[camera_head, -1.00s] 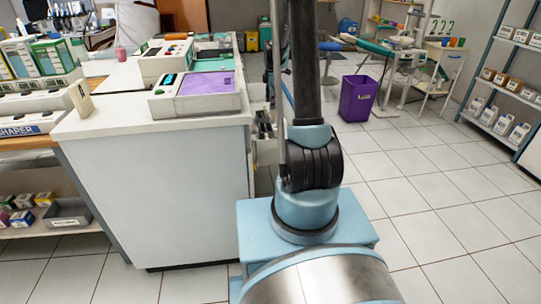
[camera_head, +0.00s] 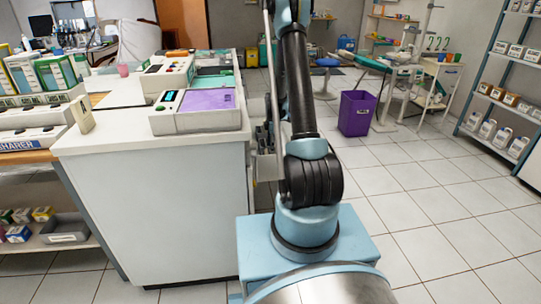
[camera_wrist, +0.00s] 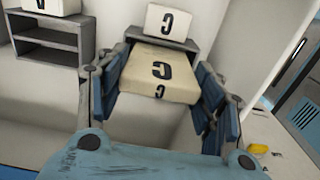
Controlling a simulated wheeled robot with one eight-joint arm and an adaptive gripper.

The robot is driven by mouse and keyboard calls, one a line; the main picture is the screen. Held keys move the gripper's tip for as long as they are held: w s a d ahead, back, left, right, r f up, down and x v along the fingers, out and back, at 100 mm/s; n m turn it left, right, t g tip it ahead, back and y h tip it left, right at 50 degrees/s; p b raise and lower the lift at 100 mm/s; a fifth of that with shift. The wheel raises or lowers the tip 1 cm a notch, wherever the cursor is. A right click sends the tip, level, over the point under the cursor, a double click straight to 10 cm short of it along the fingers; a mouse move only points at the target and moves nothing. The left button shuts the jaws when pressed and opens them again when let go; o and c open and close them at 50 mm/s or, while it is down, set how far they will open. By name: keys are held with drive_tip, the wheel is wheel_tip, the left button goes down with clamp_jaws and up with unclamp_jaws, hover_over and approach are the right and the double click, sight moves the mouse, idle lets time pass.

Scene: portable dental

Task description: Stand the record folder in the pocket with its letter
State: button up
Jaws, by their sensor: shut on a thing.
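In the wrist view my gripper (camera_wrist: 160,98) is shut on a cream record folder (camera_wrist: 155,72) with a black letter like a C or G. The blue finger pads stand at its left and right sides. Directly beyond the folder is a grey pocket (camera_wrist: 136,34) with a white card (camera_wrist: 173,20) bearing a similar letter. The folder's far end is at the pocket's mouth; I cannot tell how far inside it is. My gripper and the folder are not visible in the head view.
Another grey holder (camera_wrist: 47,39) with a lettered card (camera_wrist: 50,5) stands at the left in the wrist view. A yellow object (camera_wrist: 258,148) lies at the right. The head view shows a white counter (camera_head: 150,205), a purple bin (camera_head: 357,113) and open tiled floor.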

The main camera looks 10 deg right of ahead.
drive_tip(key=shift+f, duration=2.1)
drive_tip(key=shift+f, duration=0.55)
drive_tip(key=o, duration=1.1)
drive_tip(key=shift+o, duration=0.2)
